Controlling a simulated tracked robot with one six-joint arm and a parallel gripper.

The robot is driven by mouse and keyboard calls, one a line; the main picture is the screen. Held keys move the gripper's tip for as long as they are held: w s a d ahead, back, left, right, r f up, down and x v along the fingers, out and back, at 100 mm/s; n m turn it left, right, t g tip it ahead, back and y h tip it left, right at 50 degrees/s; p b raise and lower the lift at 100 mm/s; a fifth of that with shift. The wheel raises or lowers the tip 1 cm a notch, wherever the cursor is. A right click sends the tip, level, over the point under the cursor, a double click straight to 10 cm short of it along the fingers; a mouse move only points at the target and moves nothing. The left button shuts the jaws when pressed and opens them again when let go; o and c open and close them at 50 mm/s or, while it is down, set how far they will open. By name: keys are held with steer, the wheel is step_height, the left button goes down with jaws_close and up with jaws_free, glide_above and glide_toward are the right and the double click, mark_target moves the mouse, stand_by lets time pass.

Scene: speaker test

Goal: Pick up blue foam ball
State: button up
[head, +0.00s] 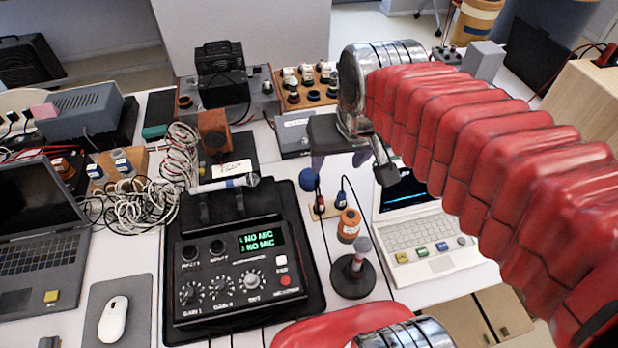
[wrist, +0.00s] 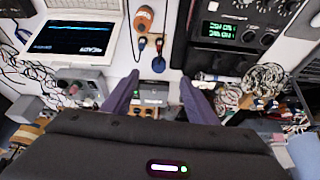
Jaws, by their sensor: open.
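The blue foam ball (head: 309,180) is small and round. In the head view it shows just below and left of my gripper (head: 322,165), near the wooden board with the small plugs. I cannot tell whether it rests on the table or on something. My gripper also shows in the wrist view (wrist: 159,80), with its two dark purple fingers spread apart and nothing between them.
An orange jar (head: 349,225) and a black round-based stand (head: 353,275) stand close by. A black mixer-like device (head: 240,272) with a microphone (head: 225,184) is to the left, a white laptop (head: 432,240) to the right. A thin dark cable runs across the white table.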

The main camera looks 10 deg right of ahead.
steer(key=w+f+m+g, duration=0.15)
steer(key=w+f, duration=0.35)
steer(key=w, duration=0.7)
steer(key=m+g, duration=0.1)
steer(key=g, duration=0.2)
glide_above(309, 171)
step_height(309, 171, down, 12)
steer(key=shift+a+f, duration=0.1)
steer(key=shift+f, duration=4.3)
steer(key=shift+f, duration=2.6)
steer(key=shift+c, duration=0.3)
